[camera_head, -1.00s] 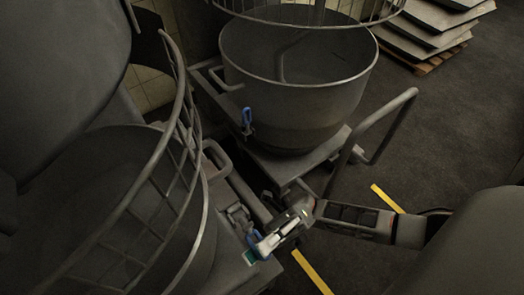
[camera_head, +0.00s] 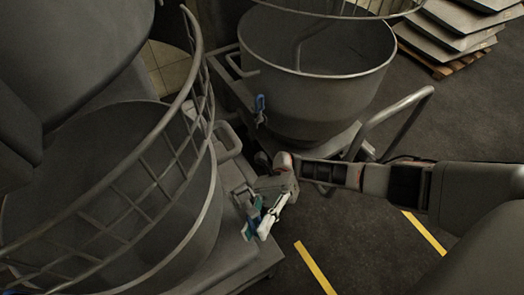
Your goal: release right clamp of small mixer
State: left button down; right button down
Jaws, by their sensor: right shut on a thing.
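The near mixer at the left has a wide grey bowl (camera_head: 208,215) under a wire guard. A clamp with a blue handle (camera_head: 257,202) sits at the right side of this bowl, on its base. My right gripper (camera_head: 257,228) comes in from the right and is shut on the clamp handle. Its pale fingers hide much of the handle, so how far the clamp has turned is hard to see. My left gripper is not in view.
Another mixer bowl (camera_head: 318,85) stands behind on a wheeled base, with its own blue clamp handle (camera_head: 260,104). A bent tube handle (camera_head: 395,108) rises at its right. Stacked grey slabs lie on a pallet (camera_head: 455,66) at the back right. Dark floor is open at right.

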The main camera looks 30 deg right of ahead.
jog(key=shift+w+r, duration=0.15)
jog(key=shift+r, duration=0.1)
jog(key=c, duration=1.9)
grip_release()
jog(key=shift+f, duration=0.1)
jog(key=shift+f, duration=0.1)
jog(key=shift+s, duration=0.2)
